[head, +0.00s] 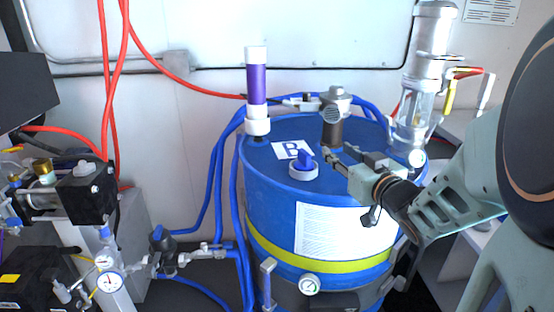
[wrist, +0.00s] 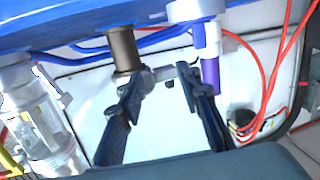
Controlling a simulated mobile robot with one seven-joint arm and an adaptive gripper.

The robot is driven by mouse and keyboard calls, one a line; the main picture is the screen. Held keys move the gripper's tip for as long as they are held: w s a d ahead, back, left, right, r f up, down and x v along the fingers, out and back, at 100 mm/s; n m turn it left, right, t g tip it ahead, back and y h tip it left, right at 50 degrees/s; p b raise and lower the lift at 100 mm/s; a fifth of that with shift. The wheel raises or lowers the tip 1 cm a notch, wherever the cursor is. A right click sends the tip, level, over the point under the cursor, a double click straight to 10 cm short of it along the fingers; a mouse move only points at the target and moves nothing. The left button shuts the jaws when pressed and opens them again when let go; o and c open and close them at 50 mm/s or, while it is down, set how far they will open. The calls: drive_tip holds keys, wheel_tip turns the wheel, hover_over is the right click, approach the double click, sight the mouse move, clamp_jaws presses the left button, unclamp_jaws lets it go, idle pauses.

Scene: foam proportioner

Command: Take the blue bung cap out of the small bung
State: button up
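The blue bung cap (head: 305,160) sits in the white ring of the small bung (head: 304,174) on top of the blue drum (head: 262,205). My gripper (head: 329,160) is just to the right of the cap in the head view, apart from it as far as I can see. In the wrist view, my gripper (wrist: 161,80) has its two dark fingers spread with nothing held between them. The wrist view looks upside down, with the drum (wrist: 60,22) along the top edge; I cannot make out the cap there.
A grey-brown pump fitting (head: 332,132) stands on the lid behind my gripper. A white fitting with a purple tube (head: 257,85) rises at the lid's left. A clear cylinder (head: 413,105) stands at the right. Blue hoses (head: 215,175) run left of the drum.

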sight(309, 158)
drive_tip(key=s+a+f, duration=0.1)
drive_tip(key=s+a+y, duration=0.1)
drive_tip(key=s+a+f+y+b, duration=0.1)
drive_tip(key=s, duration=0.1)
drive_tip(key=shift+s+a+f+n, duration=0.1)
drive_tip(key=shift+a+f+n, duration=0.05)
drive_tip(key=shift+f+n, duration=0.25)
drive_tip(key=shift+a+y, duration=0.3)
drive_tip(key=b+x, duration=0.1)
drive_tip(key=x, duration=0.9)
drive_tip(key=shift+r, duration=0.15)
clamp_jaws()
